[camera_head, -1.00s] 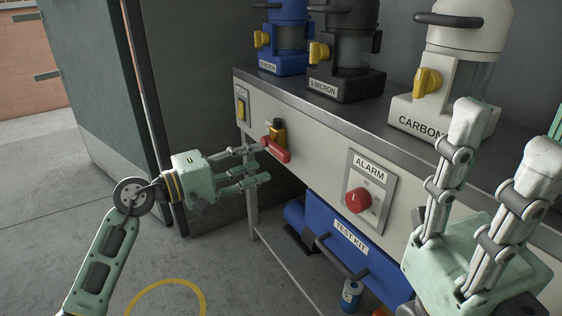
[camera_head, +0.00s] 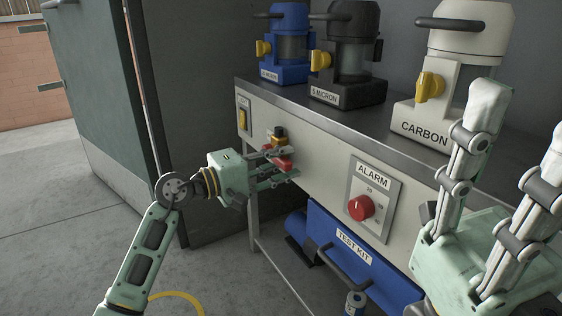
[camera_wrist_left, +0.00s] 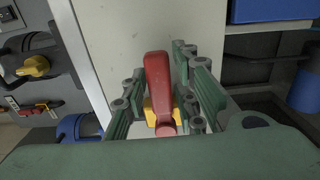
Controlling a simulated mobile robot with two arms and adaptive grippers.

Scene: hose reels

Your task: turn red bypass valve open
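The red bypass valve handle (camera_head: 283,163) sits on a brass-yellow valve body (camera_head: 279,136) on the bench's front panel. My left gripper (camera_head: 287,165) is at the handle, with fingers above and below it. In the left wrist view, the red handle (camera_wrist_left: 157,78) stands lengthwise between the spread green fingers (camera_wrist_left: 160,100), with narrow gaps visible on both sides. The yellow body (camera_wrist_left: 150,112) shows partly behind its lower end. My right gripper (camera_head: 522,125) is raised at the right, its fingers apart and empty.
Right of the valve is an ALARM panel (camera_head: 383,190) with a red knob (camera_head: 361,208). Filter housings stand on top, including CARBON (camera_head: 425,120). A blue TEST KIT case (camera_head: 365,265) is below.

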